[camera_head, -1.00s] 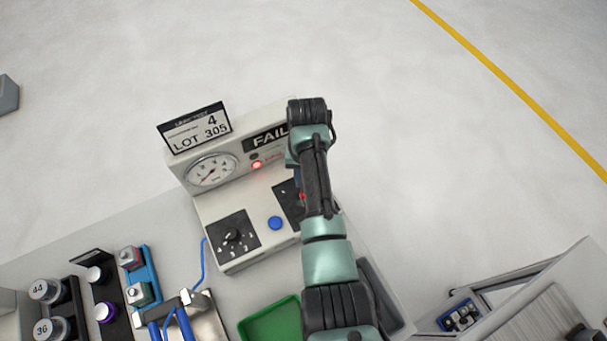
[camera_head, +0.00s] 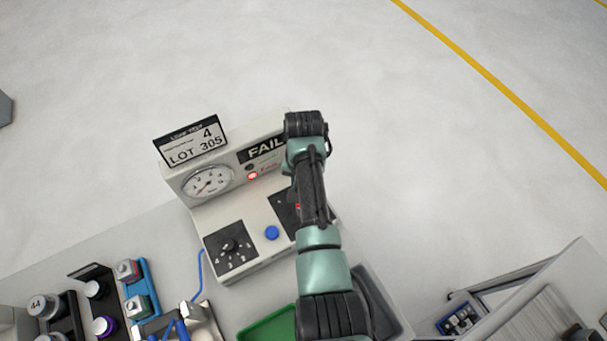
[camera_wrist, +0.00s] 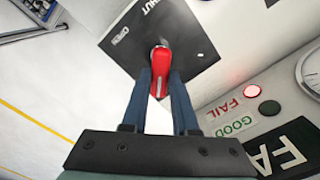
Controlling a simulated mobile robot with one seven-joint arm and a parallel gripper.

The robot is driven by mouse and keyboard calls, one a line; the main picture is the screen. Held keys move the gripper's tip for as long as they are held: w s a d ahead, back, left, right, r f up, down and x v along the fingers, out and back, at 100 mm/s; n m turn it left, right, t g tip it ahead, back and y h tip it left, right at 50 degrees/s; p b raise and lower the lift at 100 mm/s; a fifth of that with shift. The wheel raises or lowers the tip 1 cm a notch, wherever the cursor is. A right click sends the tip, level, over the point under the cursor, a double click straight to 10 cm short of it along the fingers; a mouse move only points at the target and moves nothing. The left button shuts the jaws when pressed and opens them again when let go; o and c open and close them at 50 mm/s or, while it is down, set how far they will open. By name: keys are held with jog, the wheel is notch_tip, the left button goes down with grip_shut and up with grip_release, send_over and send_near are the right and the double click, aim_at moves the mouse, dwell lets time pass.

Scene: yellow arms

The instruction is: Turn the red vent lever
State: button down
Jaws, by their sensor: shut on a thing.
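The red vent lever (camera_wrist: 160,72) sits on a black plate (camera_wrist: 190,30) with white lettering that seems to read SHUT and OPEN. In the wrist view my gripper (camera_wrist: 163,85) has its two blue fingers on either side of the lever, shut on it. The lever points from its pivot toward my gripper's palm. In the head view my arm hides most of the lever and the gripper; only a bit of red shows beside the arm. The lever is on the right part of the pale test unit (camera_head: 262,262).
The unit carries a gauge (camera_head: 208,182), a lit red lamp (camera_head: 252,175) by FAIL, a black dial (camera_head: 230,246) and a blue button (camera_head: 271,233). A green tray (camera_head: 268,325) and bottles stand in front, left of my arm. A sign (camera_head: 191,140) tops the unit.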

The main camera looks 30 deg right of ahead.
jog(key=c, duration=0.7)
grip_release()
jog(key=shift+r, duration=0.1)
notch_tip(320, 180, up, 13)
jog(key=shift+f, duration=0.1)
jog(key=w+a+r+n+t+h+b, duration=0.1)
jog(key=w+a+r+n+t+h, duration=0.1)
jog(key=w+r+t, duration=0.65)
jog(key=w+a+r+n+t+b, duration=0.1)
jog(key=w+a+r+t, duration=0.15)
jog(key=r, duration=0.75)
jog(key=w+a+r+n+t, duration=0.2)
jog(key=a+r+t, duration=0.15)
jog(key=r, duration=0.55)
jog(key=s+a+r+n+t, duration=0.1)
jog(key=s+a+r+t, duration=0.2)
jog(key=s+r, duration=0.3)
jog(key=s+a+r+n+t+y+b, duration=0.1)
jog(key=s+a+r+t, duration=0.2)
jog(key=r, duration=0.8)
jog(key=s+a+r+n+t+y, duration=0.1)
jog(key=s+a+r+t, duration=0.2)
jog(key=s+r+t, duration=0.4)
jog(key=shift+s+r+n+b, duration=0.2)
jog(key=shift+s+r, duration=0.35)
jog(key=shift+s, duration=0.3)
jog(key=shift+s+r+n+b, duration=0.1)
jog(key=shift+s+r+n, duration=0.1)
jog(key=shift+s+r, duration=0.45)
